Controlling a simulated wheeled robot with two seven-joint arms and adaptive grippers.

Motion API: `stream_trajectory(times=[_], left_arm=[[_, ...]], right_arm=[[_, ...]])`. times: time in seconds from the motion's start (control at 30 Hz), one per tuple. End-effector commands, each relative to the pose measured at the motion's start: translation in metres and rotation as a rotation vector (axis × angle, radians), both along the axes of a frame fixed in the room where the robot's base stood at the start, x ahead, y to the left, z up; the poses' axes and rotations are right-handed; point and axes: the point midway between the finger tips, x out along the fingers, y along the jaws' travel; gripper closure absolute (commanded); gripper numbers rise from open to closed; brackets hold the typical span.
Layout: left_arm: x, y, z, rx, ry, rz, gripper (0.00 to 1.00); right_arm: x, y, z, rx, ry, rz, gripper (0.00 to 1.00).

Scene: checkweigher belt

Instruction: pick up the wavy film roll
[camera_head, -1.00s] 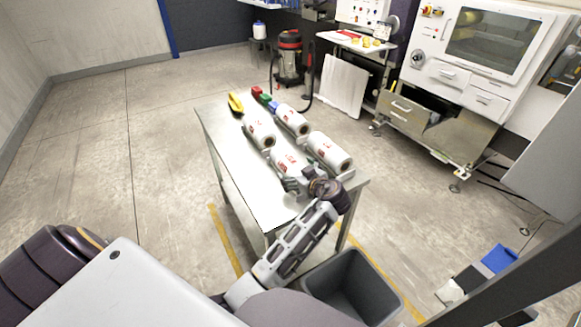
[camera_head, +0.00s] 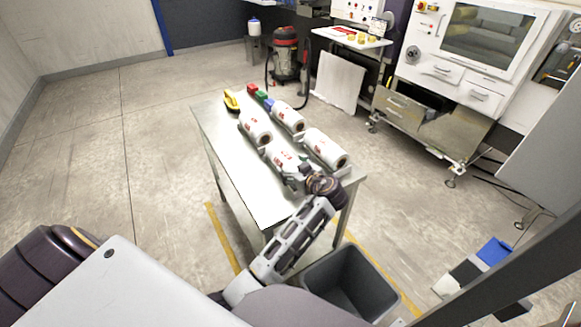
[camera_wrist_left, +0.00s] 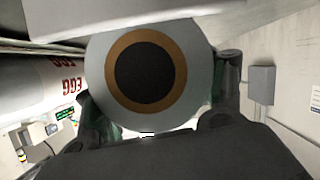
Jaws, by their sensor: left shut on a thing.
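Several white film rolls with red print lie on the metal table (camera_head: 238,172). My left gripper (camera_head: 293,178) is shut on the near roll (camera_head: 280,154), at the end facing me. In the left wrist view that roll's round end (camera_wrist_left: 196,70), with a brown core ring and dark hole, fills the middle between the fingers (camera_wrist_left: 160,108). The other rolls are one at the left (camera_head: 256,127), one behind (camera_head: 288,118) and one at the right (camera_head: 325,148). I cannot make out any waviness. Whether the held roll is clear of the table is unclear. My right gripper is not in view.
A yellow object (camera_head: 232,100) and small red, green and blue blocks (camera_head: 259,96) sit at the table's far end. A grey bin (camera_head: 350,283) stands on the floor by the table's near end. The table's left side is bare.

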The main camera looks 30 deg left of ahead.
Motion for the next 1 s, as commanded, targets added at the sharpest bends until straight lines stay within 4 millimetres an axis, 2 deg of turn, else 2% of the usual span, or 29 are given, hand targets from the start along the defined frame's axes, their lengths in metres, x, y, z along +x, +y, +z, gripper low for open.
stream_trajectory(times=[0.27,0.7,1.0], left_arm=[[0.000,0.000,0.014,-0.002,-0.001,0.001,0.79],[0.000,0.000,0.074,-0.001,-0.004,0.001,0.79],[0.000,0.000,0.098,-0.001,-0.002,0.001,0.79]], right_arm=[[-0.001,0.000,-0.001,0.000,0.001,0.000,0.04],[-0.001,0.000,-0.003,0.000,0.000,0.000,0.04],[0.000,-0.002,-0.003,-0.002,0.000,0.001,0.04]])
